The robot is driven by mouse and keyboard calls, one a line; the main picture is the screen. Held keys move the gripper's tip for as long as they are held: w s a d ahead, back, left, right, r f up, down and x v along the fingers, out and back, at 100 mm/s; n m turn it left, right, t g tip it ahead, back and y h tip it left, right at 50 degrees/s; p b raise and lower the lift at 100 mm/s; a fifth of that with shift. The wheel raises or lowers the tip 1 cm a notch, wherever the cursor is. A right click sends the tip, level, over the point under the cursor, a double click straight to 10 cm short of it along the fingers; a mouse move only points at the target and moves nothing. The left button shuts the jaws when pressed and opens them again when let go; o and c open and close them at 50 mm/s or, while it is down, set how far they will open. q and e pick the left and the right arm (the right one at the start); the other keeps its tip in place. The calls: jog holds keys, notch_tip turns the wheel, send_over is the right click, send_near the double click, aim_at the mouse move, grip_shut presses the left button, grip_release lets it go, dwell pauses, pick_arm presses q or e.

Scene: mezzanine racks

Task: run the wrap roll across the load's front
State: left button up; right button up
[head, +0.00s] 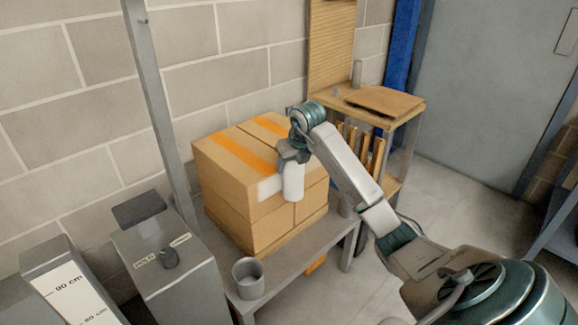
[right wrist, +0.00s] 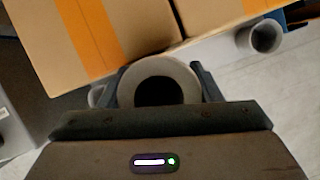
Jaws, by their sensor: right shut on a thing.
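The load (head: 237,185) is a block of stacked cardboard boxes with orange tape on a grey table. The wrap roll (head: 293,183) is white and upright, close against the load's front. My right gripper (head: 292,158) is shut on its upper part. In the right wrist view the roll (right wrist: 158,70) shows end-on, with a dark hollow core, between the two fingers (right wrist: 158,85), and the load (right wrist: 105,32) is just beyond it. A pale strip of wrap (head: 270,188) lies on the load's front, left of the roll. My left gripper is not in view.
A grey cup (head: 248,277) stands on the table (head: 292,262) near its front left. Another cup (head: 347,205) is at the right end; one shows in the right wrist view (right wrist: 262,38). A grey control box (head: 172,268) stands left, a wooden stand (head: 385,110) behind right.

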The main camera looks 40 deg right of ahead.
jog(key=shift+d, duration=0.8)
jog(key=w+d, duration=0.1)
jog(key=d, duration=1.6)
jog(key=shift+w+d, duration=0.15)
dwell(1.4)
jog(key=shift+r, duration=0.1)
jog(key=s+b, duration=0.2)
jog(key=s, duration=0.5)
jog(key=shift+d, duration=0.2)
